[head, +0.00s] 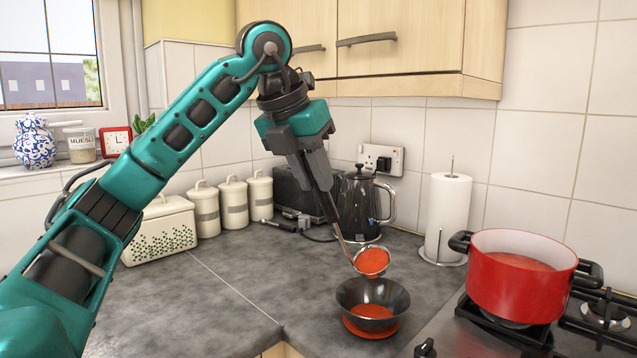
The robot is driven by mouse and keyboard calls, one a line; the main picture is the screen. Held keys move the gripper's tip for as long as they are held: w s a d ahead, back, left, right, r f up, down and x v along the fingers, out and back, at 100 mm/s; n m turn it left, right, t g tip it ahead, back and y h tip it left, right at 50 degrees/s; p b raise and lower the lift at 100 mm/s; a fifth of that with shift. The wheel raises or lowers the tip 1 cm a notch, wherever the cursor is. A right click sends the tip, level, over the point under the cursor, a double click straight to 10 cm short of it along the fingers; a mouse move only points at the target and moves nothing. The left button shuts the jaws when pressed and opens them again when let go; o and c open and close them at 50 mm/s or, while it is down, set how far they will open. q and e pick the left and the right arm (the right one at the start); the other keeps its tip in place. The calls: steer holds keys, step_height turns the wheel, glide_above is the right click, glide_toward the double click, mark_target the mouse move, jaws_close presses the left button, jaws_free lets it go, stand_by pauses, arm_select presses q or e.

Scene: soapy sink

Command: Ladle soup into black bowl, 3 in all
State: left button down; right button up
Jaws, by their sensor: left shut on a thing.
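My left gripper (318,172) is shut on the dark handle of a ladle (343,243). The ladle hangs down from it, and its round head holds red soup (372,261). The ladle head is above the back rim of the black bowl (346,293). The bowl stands upright on the grey counter and has red soup (371,311) inside. An orange-red disc or saucer (391,333) shows under the bowl. A red pot (512,289) with soup in it stands on the hob at the right. My right gripper is not in view.
A paper towel roll (446,215) stands between bowl and pot, further back. A black kettle (357,205) stands behind the ladle. White canisters (233,203) and a white bread bin (160,230) line the wall. The counter (225,290) left of the bowl is clear.

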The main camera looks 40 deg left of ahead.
arm_select(q)
steer(key=s+f+t+b, duration=0.8)
steer(key=f+b, duration=0.6)
steer(key=b, duration=0.6)
steer(key=shift+s+a+h, duration=0.3)
steer(key=shift+s+a, duration=0.05)
steer(key=shift+s, duration=0.75)
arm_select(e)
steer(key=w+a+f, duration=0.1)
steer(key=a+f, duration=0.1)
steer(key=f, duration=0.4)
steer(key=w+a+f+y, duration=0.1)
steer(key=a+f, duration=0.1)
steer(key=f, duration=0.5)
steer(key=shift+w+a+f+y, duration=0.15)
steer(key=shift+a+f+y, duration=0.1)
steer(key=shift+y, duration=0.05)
